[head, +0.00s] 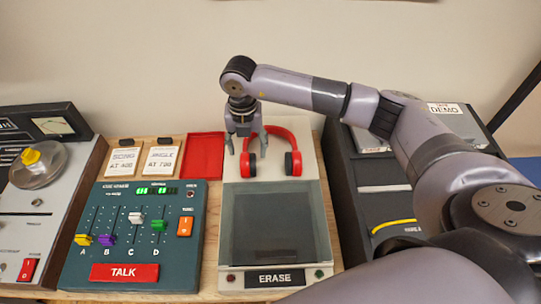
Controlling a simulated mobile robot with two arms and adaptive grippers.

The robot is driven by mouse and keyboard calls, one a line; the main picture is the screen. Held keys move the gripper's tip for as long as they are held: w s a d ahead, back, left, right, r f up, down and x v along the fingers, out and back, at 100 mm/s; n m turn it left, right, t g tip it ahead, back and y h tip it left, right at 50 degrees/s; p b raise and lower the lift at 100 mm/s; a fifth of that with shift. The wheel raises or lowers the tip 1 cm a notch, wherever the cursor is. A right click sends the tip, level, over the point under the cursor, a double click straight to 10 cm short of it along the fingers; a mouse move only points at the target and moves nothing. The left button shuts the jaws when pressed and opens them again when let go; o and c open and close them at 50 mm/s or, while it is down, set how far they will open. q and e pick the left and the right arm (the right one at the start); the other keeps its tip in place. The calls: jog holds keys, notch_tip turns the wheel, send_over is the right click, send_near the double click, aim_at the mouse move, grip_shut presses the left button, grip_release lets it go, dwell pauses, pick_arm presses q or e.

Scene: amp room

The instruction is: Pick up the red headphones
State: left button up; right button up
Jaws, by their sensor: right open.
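The red headphones (293,160) lie at the back end of the grey erase unit, with the red band arched toward the back and dark pads on the ear cups. My right gripper (246,150) points down over the left side of the headphones, its fingers apart and empty. One finger overlaps the inside of the band in the picture and the other is outside it at the left. I cannot tell whether the fingers touch the headphones. The gripper hides part of the left side of the band. My left gripper is not in view.
The erase unit (225,225) has a dark recessed top. To its left are a teal slider panel (75,265), two note cards (163,160) and a red square (203,150). A dark device (350,215) stands at the right. A wall is behind.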

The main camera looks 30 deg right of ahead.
aim_at(248, 153)
notch_tip(248, 153, down, 4)
jog(key=shift+r+p, duration=0.1)
jog(key=shift+p, duration=0.6)
jog(key=shift+f, duration=0.55)
jog(key=shift+c, duration=0.5)
jog(key=shift+r, duration=0.1)
grip_shut()
notch_tip(248, 153, up, 20)
jog(key=b, duration=0.3)
